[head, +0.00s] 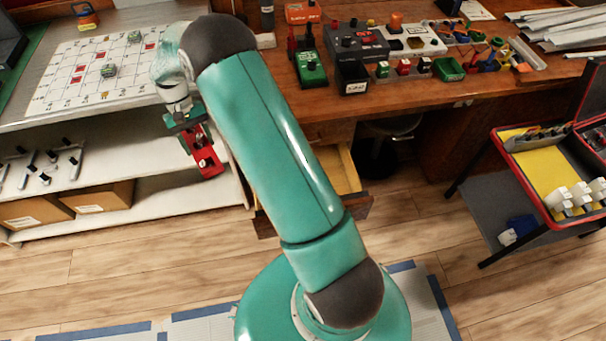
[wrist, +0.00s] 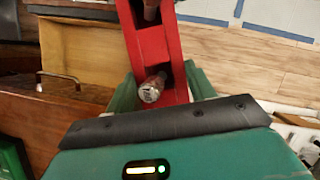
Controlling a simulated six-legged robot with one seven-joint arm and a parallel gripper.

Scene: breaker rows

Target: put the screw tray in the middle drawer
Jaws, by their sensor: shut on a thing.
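The red screw tray (head: 208,162) hangs below my gripper (head: 188,127) in the head view, left of the desk's drawers. In the wrist view the tray (wrist: 172,45) sits between the green fingers of my gripper (wrist: 162,90), which are shut on it. Metal-ended pieces lie in its compartments. An open wooden drawer (head: 346,168) shows under the desk, partly hidden behind my arm. Its pale inside (wrist: 85,48) shows left of the tray in the wrist view. The tray is apart from the drawer. I cannot tell whether this drawer is the middle one.
The wooden desk (head: 450,98) bears tools, breakers and small bins. A shelf unit (head: 130,140) with cardboard boxes (head: 100,197) stands at left, close to the tray. A stool (head: 388,127) is under the desk. A trolley with a red-edged case (head: 545,205) stands at right.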

